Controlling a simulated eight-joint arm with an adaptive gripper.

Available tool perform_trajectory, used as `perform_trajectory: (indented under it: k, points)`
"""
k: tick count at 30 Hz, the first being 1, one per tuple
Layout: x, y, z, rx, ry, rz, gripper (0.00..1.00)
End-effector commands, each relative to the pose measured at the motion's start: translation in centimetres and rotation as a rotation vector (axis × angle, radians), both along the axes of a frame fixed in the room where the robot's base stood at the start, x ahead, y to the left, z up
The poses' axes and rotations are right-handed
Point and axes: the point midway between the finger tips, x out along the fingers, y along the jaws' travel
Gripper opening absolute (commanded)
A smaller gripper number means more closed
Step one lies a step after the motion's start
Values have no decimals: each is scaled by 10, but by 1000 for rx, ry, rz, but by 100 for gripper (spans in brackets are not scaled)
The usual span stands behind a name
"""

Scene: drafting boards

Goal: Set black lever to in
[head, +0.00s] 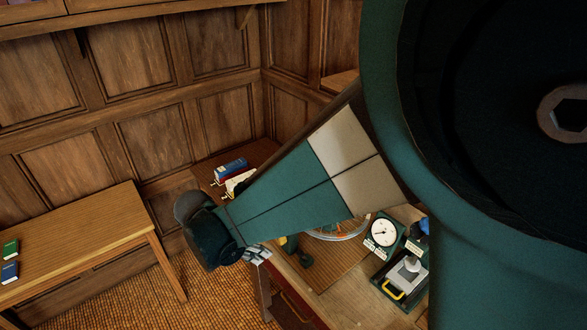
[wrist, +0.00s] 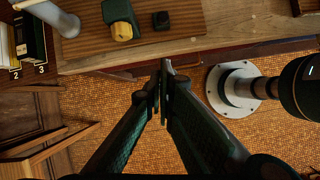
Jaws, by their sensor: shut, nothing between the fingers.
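My gripper (wrist: 165,68) is shut and empty in the wrist view, its fingertips pointing towards the desk's front edge, over the floor. In the head view my gripper (head: 259,254) shows small at the end of my arm, beside the desk's edge. I cannot make out a black lever for certain in either view. A small black block (wrist: 161,20) sits on the ribbed wooden board, beyond the fingertips and apart from them. A dark green piece with a yellow knob (wrist: 122,31) stands left of it. My arm hides much of the desk in the head view.
The wooden desk (wrist: 230,33) carries a white dial (head: 383,231) and a device with a yellow handle (head: 393,290). A side table (head: 75,250) stands left. Open floor (wrist: 125,110) lies below my gripper.

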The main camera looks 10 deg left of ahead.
Motion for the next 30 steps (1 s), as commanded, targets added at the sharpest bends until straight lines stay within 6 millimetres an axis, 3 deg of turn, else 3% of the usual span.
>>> perform_trajectory:
  k: [8, 27, 30]
  points:
    - [7, -8, -19, 0, 0, -1, 0]
    - [29, -35, -87, 1, -1, -2, 0]
    - [36, -46, -82, 0, 1, -3, 0]
